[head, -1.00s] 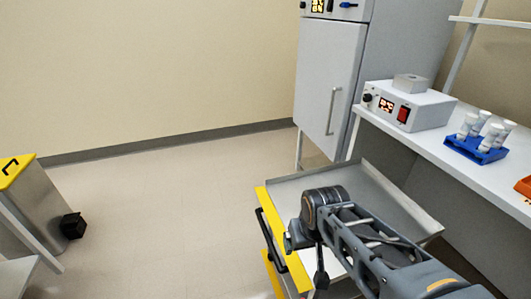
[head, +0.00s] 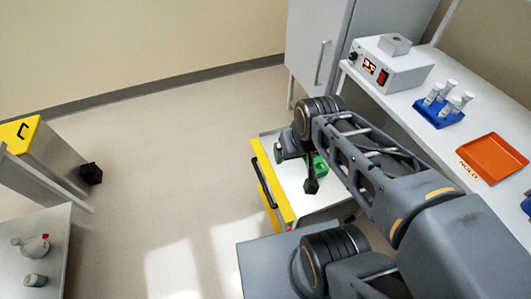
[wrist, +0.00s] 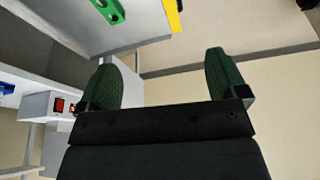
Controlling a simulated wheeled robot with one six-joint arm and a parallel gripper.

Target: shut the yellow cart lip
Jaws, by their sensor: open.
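The yellow cart lip (head: 272,185) runs along the left edge of the pale cart (head: 318,205) in the head view, with a black bar handle (head: 264,185) on it. I cannot tell its exact angle. A corner of the yellow lip also shows at the top of the wrist view (wrist: 174,16). My gripper (wrist: 163,80) is open, its two green-padded fingers wide apart with nothing between them. In the head view my arm reaches over the cart and hides part of it. The lip appears apart from the fingers.
A green holed piece (head: 319,166) lies on the cart. To the right, a bench (head: 430,140) carries a power unit (head: 385,68), a blue tube rack (head: 440,113) and an orange tray (head: 493,158). A grey cabinet (head: 320,45) stands behind. Open floor (head: 165,175) lies left of the cart.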

